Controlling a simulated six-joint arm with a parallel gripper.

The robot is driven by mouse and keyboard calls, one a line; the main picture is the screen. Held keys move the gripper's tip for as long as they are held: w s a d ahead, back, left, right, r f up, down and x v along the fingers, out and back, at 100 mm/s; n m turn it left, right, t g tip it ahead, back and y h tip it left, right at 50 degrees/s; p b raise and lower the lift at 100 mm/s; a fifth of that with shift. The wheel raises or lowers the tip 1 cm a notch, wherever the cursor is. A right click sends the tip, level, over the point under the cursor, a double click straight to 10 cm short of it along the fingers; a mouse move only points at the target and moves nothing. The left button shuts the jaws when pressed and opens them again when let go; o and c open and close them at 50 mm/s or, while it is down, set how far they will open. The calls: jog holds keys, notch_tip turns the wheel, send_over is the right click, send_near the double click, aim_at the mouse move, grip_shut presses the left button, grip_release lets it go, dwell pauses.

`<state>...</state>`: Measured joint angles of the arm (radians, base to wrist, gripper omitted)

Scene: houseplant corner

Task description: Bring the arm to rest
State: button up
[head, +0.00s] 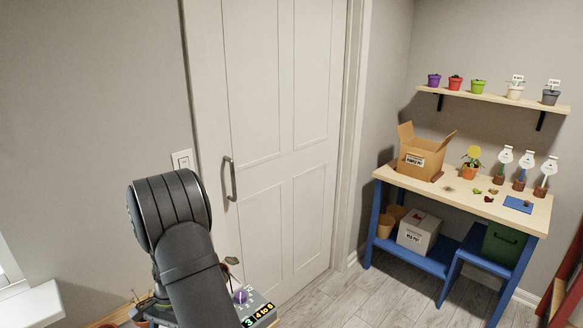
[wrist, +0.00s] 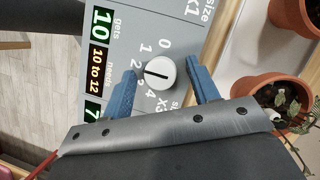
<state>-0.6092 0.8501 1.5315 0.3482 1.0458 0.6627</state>
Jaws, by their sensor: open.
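My gripper (wrist: 160,68) is open in the wrist view, its two blue fingers apart. A white round knob (wrist: 161,74) on a grey panel (wrist: 180,20) shows between the fingers, with a visible gap on the right side. I cannot tell how far above the panel the fingers are. The knob's dark mark lies roughly level in the picture, its left end near the 2. In the head view my arm (head: 172,220) reaches down at the lower left and the gripper is hidden.
Lit displays (wrist: 101,18) sit on the panel's left. Potted plants (wrist: 272,95) stand close to the right finger. In the head view, a panel corner with a purple knob (head: 240,297) shows beside my arm. A closed door (head: 265,130) and a potting bench (head: 470,192) stand beyond.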

jog(key=m+y, duration=0.1)
jog(key=m, duration=0.2)
jog(key=m+t+y, duration=0.1)
jog(key=m, duration=0.2)
jog(key=shift+s+d+r, duration=0.1)
jog(key=shift+d+r, duration=0.05)
jog(key=shift+d, duration=0.05)
jog(key=v, duration=1.1)
jog(key=shift+s+m+t, duration=0.2)
jog(key=shift+m+t, duration=0.1)
jog(key=shift+m, duration=0.1)
jog(key=shift+d+r, duration=0.1)
jog(key=o, duration=0.8)
jog(key=shift+o, duration=1)
jog(key=shift+w+r, duration=0.1)
jog(key=w+d+r+n+t+h, duration=0.1)
jog(key=w+d+r+t+h, duration=0.2)
jog(key=w+d+r, duration=0.4)
notch_tip(320, 180, down, 9)
jog(key=s+a, duration=0.1)
jog(key=shift+s+a, duration=0.25)
jog(key=shift+a, duration=0.05)
jog(key=shift+r, duration=0.15)
notch_tip(320, 180, up, 10)
